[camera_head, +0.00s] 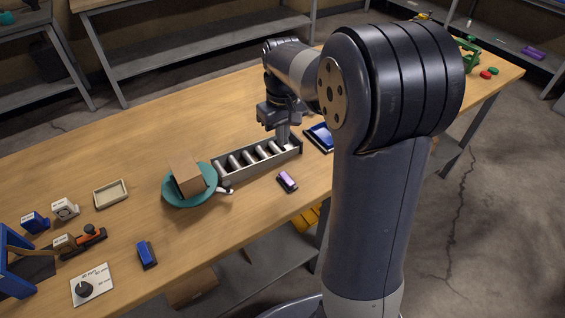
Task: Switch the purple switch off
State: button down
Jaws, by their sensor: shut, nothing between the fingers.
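A small switch with a pale purple rocker (288,180) in a dark housing lies on the wooden table (130,155), near its front edge. Which way its rocker is tipped is too small to tell. My gripper (283,145) points down, shut and empty, at the right end of the roller rack. It is behind the purple switch and apart from it. Whether the fingertips touch the rack cannot be told.
The roller rack (225,176) lies behind the switch. A teal plate (173,201) with a brown box (186,177) stands left of it. A blue-screened tablet (319,137) lies right of my gripper. A blue switch (147,254) and a dial plate (98,276) are front left.

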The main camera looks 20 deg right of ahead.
aim_at(287, 179)
notch_tip(287, 179, down, 10)
jog(key=shift+r, duration=0.1)
jog(key=shift+f, duration=0.25)
jog(key=shift+f, duration=0.35)
jog(key=shift+r, duration=0.1)
jog(key=shift+w+r+p, duration=0.1)
jog(key=shift+r+p, duration=0.55)
jog(key=shift+r, duration=0.1)
jog(key=shift+r, duration=0.1)
